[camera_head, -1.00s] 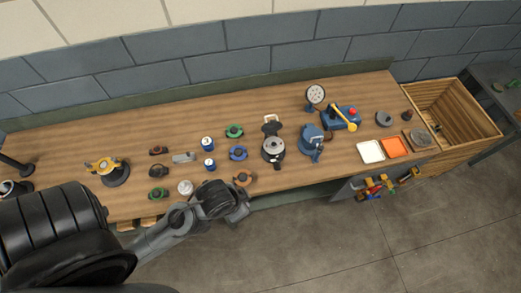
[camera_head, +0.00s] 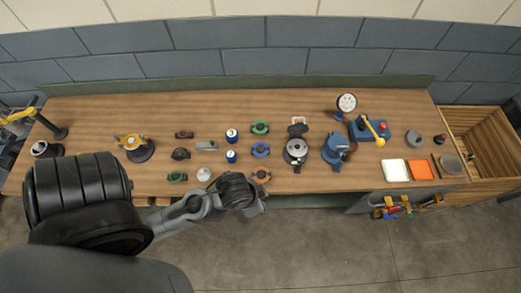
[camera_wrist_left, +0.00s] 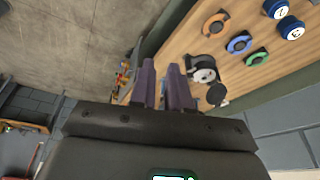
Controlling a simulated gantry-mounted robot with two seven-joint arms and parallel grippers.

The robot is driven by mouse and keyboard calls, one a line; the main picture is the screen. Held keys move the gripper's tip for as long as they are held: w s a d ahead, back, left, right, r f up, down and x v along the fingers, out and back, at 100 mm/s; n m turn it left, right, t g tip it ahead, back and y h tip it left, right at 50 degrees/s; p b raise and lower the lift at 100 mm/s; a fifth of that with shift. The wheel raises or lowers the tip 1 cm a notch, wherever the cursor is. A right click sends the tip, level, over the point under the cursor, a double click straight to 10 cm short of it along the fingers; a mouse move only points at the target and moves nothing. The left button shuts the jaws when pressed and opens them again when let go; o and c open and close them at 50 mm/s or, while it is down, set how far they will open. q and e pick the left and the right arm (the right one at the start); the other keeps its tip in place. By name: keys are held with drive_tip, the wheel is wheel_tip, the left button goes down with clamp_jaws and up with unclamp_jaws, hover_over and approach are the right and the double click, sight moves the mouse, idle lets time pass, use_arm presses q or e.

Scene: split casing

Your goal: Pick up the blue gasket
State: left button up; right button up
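The blue gasket (camera_head: 260,150) lies on the wooden workbench (camera_head: 80,110), between a green ring and an orange ring. It also shows in the left wrist view (camera_wrist_left: 239,43), on the bench at the upper right. My left gripper (camera_wrist_left: 164,85) shows its two fingers with a gap between them and nothing in it; it is apart from the gasket. In the head view my left arm reaches in from the left and its end (camera_head: 248,197) is near the bench's front edge, below and left of the gasket. My right gripper is not in view.
A green ring (camera_head: 260,127) and an orange ring (camera_head: 261,176) flank the gasket. Two blue-and-white cans (camera_head: 231,156) stand to its left. A round metal casing (camera_head: 296,151) stands to its right. White (camera_head: 395,170) and orange (camera_head: 421,170) trays lie farther right.

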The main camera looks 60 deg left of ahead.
use_arm(q)
drive_tip(key=o, duration=1.5)
